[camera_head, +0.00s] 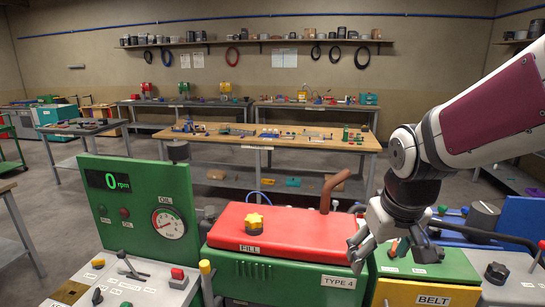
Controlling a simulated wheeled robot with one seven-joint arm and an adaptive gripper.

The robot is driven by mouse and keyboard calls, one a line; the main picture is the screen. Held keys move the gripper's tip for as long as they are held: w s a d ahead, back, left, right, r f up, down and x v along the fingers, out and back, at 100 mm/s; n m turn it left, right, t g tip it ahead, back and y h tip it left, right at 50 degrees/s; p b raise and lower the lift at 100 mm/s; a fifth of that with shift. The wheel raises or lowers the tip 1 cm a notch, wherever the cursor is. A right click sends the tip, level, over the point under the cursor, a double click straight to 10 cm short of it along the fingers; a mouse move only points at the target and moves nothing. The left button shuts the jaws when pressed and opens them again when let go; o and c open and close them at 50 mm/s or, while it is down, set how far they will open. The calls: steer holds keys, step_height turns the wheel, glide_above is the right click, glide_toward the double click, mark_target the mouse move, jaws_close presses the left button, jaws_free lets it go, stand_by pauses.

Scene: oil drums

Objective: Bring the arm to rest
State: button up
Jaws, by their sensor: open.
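My gripper (361,249) hangs at the right of the middle, at the end of my white and maroon arm. Its fingers point down and left, and they are apart with nothing seen between them. It shows in front of the right end of the red cover (290,232) marked FILL and near the yellow BELT panel (420,294). I cannot tell how far it is above them.
A green panel (140,205) with a gauge and a 0 rpm display stands at the left. A yellow knob (254,223) and a brown pipe (328,192) rise from the red cover. A wooden workbench (260,145) with tools stands behind.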

steer(key=s+r+m+t+b, duration=0.1)
steer(key=s+r+t+b, duration=0.1)
steer(key=s, duration=1)
steer(key=shift+a+r+m+y+b, duration=0.3)
steer(key=shift+a+r+m+b, duration=0.15)
steer(key=shift+r, duration=0.6)
